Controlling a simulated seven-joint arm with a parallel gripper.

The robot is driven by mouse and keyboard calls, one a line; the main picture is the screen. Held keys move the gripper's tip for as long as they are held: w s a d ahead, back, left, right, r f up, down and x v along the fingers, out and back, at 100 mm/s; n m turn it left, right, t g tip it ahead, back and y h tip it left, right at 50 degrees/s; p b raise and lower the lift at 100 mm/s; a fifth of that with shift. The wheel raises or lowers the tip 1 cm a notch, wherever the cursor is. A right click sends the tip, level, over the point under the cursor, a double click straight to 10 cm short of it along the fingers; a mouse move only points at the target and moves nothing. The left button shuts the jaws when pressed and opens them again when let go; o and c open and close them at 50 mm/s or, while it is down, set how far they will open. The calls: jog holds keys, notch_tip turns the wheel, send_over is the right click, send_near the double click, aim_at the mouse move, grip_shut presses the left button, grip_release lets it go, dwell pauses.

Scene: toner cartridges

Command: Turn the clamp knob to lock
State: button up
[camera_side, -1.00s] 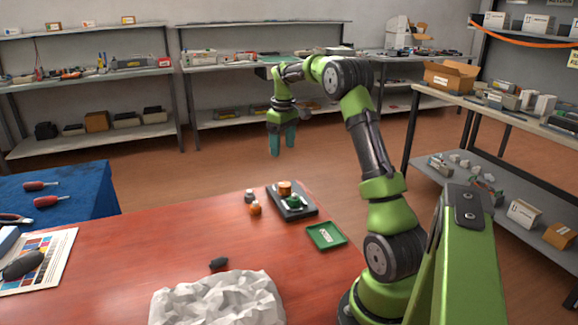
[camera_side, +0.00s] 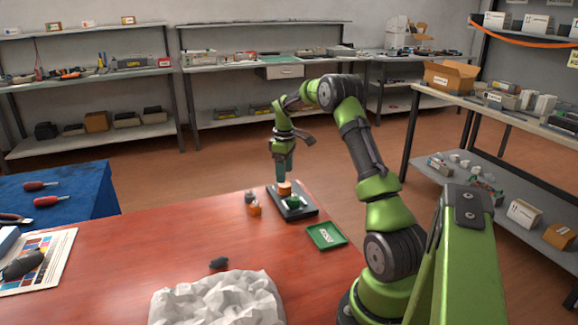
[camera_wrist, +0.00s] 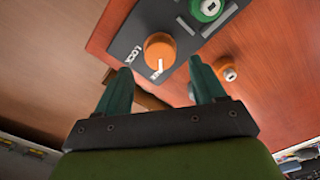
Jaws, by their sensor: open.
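The orange clamp knob (camera_wrist: 160,51) sits on a dark base plate (camera_wrist: 132,31) marked LOCK and a second, hard-to-read word. Its white pointer line aims toward that second word, away from LOCK. In the side view the knob (camera_side: 284,188) is just below my gripper (camera_side: 282,178), at the far edge of the red table. In the wrist view my gripper (camera_wrist: 160,78) has its two green fingers spread apart and empty, with the knob ahead between their tips. A green round part (camera_wrist: 207,8) is on the same plate.
A small orange-capped item (camera_wrist: 228,74) lies close to the right finger. A green tray (camera_side: 326,236) is right of the plate. Crumpled white material (camera_side: 217,300) is at the table's front.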

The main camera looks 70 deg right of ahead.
aim_at(285, 188)
notch_tip(285, 188, down, 5)
dwell(0.3)
jog(key=c, duration=1.1)
jog(key=shift+o, duration=0.2)
